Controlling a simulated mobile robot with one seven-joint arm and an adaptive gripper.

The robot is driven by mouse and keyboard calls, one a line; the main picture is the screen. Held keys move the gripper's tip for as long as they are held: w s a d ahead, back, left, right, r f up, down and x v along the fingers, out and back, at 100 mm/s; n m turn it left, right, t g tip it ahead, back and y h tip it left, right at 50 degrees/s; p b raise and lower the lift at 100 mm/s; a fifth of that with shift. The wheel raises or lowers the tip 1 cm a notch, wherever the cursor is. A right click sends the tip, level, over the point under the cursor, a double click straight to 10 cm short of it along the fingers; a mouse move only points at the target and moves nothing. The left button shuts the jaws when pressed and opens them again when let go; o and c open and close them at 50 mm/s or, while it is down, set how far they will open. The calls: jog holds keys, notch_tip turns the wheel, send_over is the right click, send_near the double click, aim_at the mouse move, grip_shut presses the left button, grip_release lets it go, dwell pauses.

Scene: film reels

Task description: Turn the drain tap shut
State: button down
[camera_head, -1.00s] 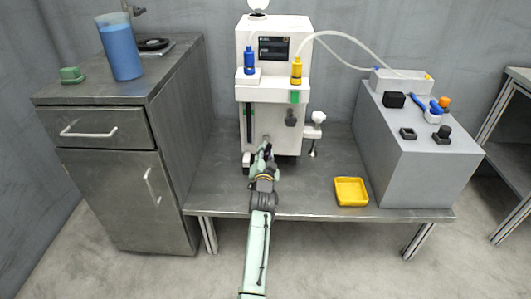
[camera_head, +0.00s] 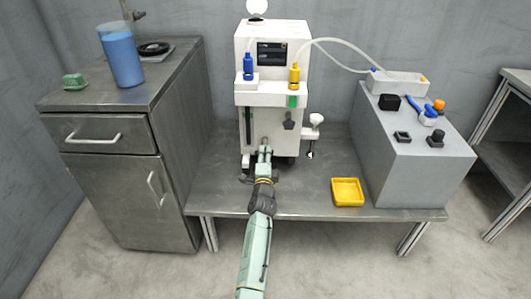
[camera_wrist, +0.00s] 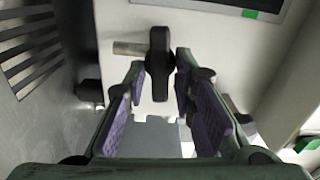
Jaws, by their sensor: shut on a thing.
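The drain tap shows in the wrist view as a dark rounded lever (camera_wrist: 158,66) with a short metal pipe stub (camera_wrist: 130,48) to its left. The lever runs up and down in that picture, crosswise to the stub. My gripper (camera_wrist: 160,70) is shut on the lever, with one finger on each side. In the head view, my gripper (camera_head: 265,151) reaches the low front of the white machine (camera_head: 273,112), and its fingers mostly hide the tap there.
A dark knob (camera_head: 289,121) and a white side fitting (camera_head: 313,128) sit right of my gripper. A yellow tray (camera_head: 347,192) lies on the metal table (camera_head: 320,207). A grey block (camera_head: 410,175) stands at right, a steel cabinet (camera_head: 125,190) at left.

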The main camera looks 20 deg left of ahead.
jog(key=shift+r+m, duration=0.15)
jog(key=shift+m, duration=0.35)
jog(key=c, duration=1.6)
grip_release()
